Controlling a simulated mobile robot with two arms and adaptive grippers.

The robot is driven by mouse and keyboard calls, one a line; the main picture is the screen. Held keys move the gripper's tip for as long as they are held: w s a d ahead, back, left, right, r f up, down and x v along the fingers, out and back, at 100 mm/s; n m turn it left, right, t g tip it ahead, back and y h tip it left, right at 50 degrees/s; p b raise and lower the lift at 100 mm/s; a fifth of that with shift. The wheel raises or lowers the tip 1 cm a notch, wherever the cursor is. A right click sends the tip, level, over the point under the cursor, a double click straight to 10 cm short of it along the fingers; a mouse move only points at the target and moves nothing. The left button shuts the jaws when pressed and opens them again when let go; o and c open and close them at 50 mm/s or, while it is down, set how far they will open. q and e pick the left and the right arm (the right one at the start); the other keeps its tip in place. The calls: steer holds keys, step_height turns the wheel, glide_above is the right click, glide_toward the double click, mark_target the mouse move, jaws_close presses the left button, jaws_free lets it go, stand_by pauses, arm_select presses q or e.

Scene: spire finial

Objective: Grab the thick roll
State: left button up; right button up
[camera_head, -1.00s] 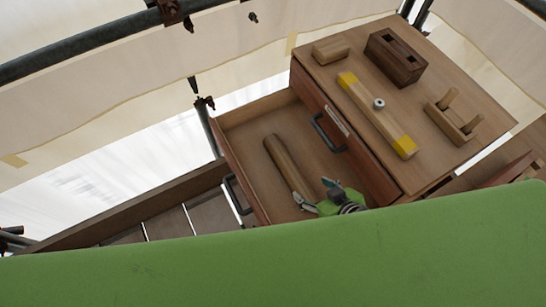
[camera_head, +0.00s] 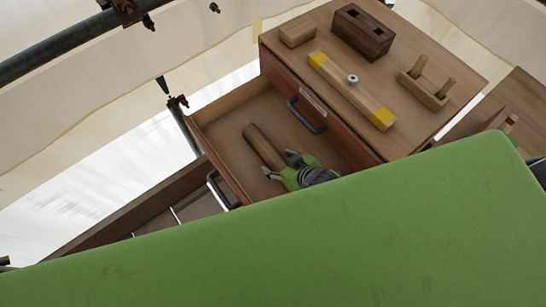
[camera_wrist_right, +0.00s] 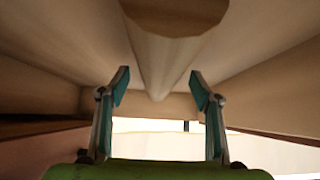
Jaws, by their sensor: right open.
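The thick roll (camera_head: 262,145) is a plain brown wooden cylinder lying in the open drawer (camera_head: 228,150). My right gripper (camera_head: 280,165) is open over the drawer, its fingers reaching toward the roll's near end, which it partly hides. In the right wrist view the roll (camera_wrist_right: 163,62) runs away from the camera, its near end large at the top of the picture. There the two teal-padded fingers of my right gripper (camera_wrist_right: 160,90) stand apart on either side of the roll's line, with no contact visible. My left gripper is not in view.
A green surface (camera_head: 300,240) fills the foreground.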

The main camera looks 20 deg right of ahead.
steer(key=shift+x, duration=1.1)
steer(key=shift+r, duration=0.1)
steer(key=c, duration=1.4)
